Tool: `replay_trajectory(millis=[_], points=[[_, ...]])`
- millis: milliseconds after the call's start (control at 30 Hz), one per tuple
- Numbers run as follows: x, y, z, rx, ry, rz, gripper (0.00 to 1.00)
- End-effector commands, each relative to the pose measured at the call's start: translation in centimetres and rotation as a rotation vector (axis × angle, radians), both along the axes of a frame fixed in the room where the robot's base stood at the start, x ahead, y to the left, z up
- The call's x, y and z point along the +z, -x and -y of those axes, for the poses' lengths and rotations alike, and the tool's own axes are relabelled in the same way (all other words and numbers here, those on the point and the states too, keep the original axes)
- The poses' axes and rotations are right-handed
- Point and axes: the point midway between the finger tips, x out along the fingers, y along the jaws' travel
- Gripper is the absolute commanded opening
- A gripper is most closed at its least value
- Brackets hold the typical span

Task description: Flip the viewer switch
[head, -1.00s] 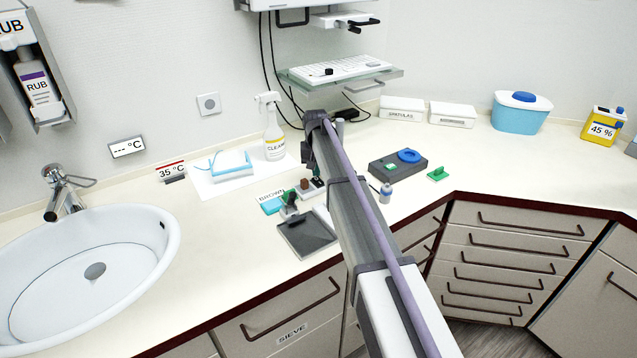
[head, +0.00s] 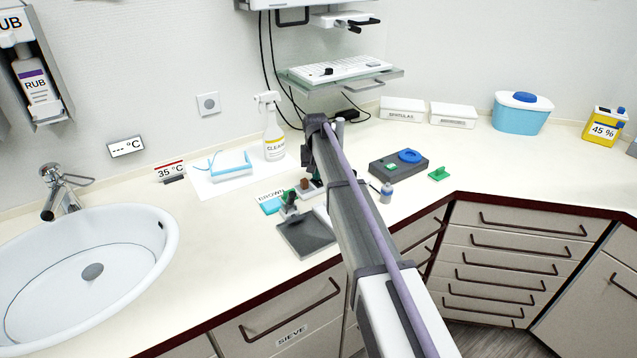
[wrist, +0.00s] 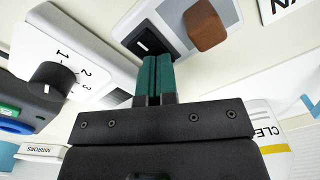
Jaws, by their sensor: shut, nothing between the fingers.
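In the wrist view, a small light device with a grey top carries a black rocker switch (wrist: 148,40) with a white mark and a brown block (wrist: 205,25). My gripper (wrist: 157,60) has its green fingers together, with nothing between them. The fingertips are right at the near edge of the switch; I cannot tell whether they touch it. In the head view, the device's brown block (head: 305,184) shows just left of my arm, which hides the switch and most of the gripper.
A white dial box (wrist: 75,55) with a black knob, marked 1, 2, 3, stands close left in the wrist view. In the head view, a dark grey plate (head: 306,238) lies in front, a spray bottle (head: 273,132) behind, and a dark box with a blue ring (head: 398,166) to the right.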

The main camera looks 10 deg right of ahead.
Motion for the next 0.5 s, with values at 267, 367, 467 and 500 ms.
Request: replay_trajectory(millis=[267, 367, 467, 500], points=[[0.8, 0.0, 0.0, 0.0, 0.0, 0.0, 0.0], [2.0, 0.0, 0.0, 0.0, 0.0, 0.0, 0.0], [3.0, 0.0, 0.0, 0.0, 0.0, 0.0, 0.0], [3.5, 0.0, 0.0, 0.0, 0.0, 0.0, 0.0]])
